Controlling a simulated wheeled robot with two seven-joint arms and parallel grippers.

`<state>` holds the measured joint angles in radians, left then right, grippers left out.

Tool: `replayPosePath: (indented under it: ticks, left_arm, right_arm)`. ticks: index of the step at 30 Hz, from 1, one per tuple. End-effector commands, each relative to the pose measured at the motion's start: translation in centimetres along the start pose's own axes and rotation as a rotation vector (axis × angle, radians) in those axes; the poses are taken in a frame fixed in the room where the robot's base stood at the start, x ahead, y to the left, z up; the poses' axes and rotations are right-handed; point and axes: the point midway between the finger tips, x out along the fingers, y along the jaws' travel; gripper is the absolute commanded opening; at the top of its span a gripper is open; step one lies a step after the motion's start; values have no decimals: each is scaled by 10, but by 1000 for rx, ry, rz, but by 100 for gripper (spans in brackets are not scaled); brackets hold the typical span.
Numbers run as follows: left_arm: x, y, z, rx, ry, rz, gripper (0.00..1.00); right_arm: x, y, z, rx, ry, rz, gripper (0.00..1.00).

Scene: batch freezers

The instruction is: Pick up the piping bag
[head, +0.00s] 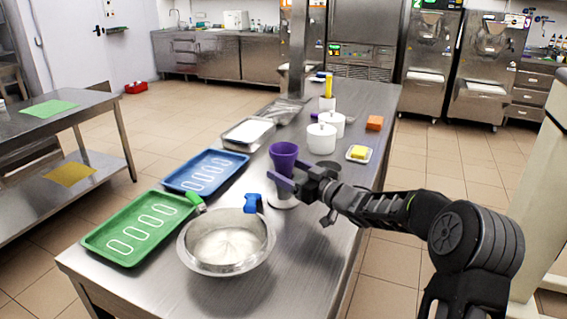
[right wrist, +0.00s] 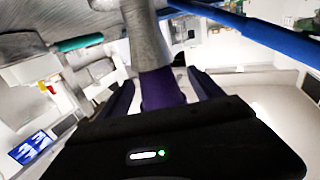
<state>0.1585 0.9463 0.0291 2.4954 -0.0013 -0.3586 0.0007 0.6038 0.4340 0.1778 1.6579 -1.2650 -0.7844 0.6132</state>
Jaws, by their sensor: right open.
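The piping bag (head: 284,152) is purple, with a wide, flared top. The gripper hides part of the bag's lower section. My left gripper is not in view.
A steel bowl (head: 187,256) with white contents and blue and green handled tools is close by at left. Green (head: 101,243) and blue (head: 177,182) trays lie along the left edge. White pots (head: 321,140) and a small butter dish (head: 351,158) stand behind. Front right tabletop is clear.

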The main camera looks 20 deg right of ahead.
Motion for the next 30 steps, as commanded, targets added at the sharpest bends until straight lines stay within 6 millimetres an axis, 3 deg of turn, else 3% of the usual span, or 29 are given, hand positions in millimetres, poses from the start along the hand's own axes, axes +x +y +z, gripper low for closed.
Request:
replayPosePath:
  ticks: [10, 21, 30]
  left_arm:
    - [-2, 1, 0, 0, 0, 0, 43]
    - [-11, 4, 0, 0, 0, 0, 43]
    - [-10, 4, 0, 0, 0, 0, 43]
  right_arm:
    - [6, 1, 0, 0, 0, 0, 76]
    - [51, 4, 1, 0, 1, 0, 76]
    - [52, 5, 2, 0, 0, 0, 76]
